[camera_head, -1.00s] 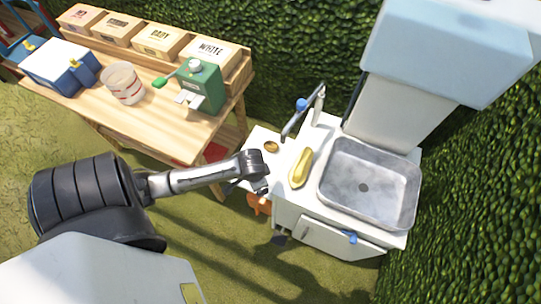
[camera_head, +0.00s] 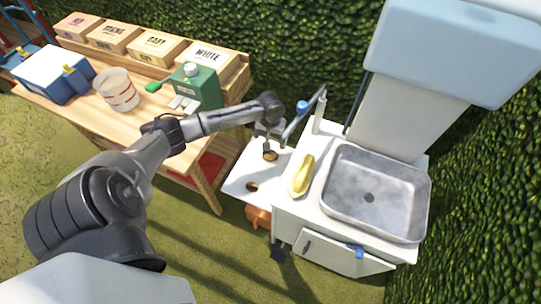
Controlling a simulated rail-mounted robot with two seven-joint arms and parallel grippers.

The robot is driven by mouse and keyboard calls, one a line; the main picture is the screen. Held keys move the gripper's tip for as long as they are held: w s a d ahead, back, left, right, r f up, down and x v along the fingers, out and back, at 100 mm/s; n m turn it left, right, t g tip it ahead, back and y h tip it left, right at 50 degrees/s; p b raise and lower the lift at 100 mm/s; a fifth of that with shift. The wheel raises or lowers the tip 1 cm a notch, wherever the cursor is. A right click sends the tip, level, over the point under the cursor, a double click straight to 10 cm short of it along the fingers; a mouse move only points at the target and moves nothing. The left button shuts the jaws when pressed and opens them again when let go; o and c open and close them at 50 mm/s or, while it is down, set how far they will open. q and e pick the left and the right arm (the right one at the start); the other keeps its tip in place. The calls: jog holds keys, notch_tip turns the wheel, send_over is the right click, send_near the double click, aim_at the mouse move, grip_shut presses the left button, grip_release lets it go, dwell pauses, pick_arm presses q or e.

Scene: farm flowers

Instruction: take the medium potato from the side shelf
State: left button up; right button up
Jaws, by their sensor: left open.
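The side shelf (camera_head: 240,183) is a small white surface attached to the left of the sink unit. A small brown potato (camera_head: 270,156) lies near its back end and is partly covered by my gripper. My left gripper (camera_head: 269,150) is open and points down right at the potato, with its fingers around or just above it; I cannot tell if they touch it. No other potato shows on the shelf, so its size cannot be compared. My right gripper is not in view.
A metal sink (camera_head: 372,195) and a yellow elongated item (camera_head: 303,174) are on the white counter right of the shelf. A blue-handled faucet (camera_head: 302,108) rises close behind my gripper. A wooden table (camera_head: 140,125) with a green machine (camera_head: 196,90) stands left.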

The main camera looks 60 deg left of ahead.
aim_at(270, 154)
pick_arm(q)
notch_tip(270, 154, down, 6)
jog(key=shift+s+f+b, duration=0.1)
jog(key=shift+b, duration=0.85)
jog(key=shift+f, duration=0.75)
notch_tip(270, 154, down, 5)
jog(key=b, duration=0.3)
jog(key=shift+a+r, duration=0.1)
jog(key=shift+r, duration=0.1)
jog(key=shift+f, duration=0.25)
jog(key=shift+c, duration=0.2)
jog(key=c, duration=0.9)
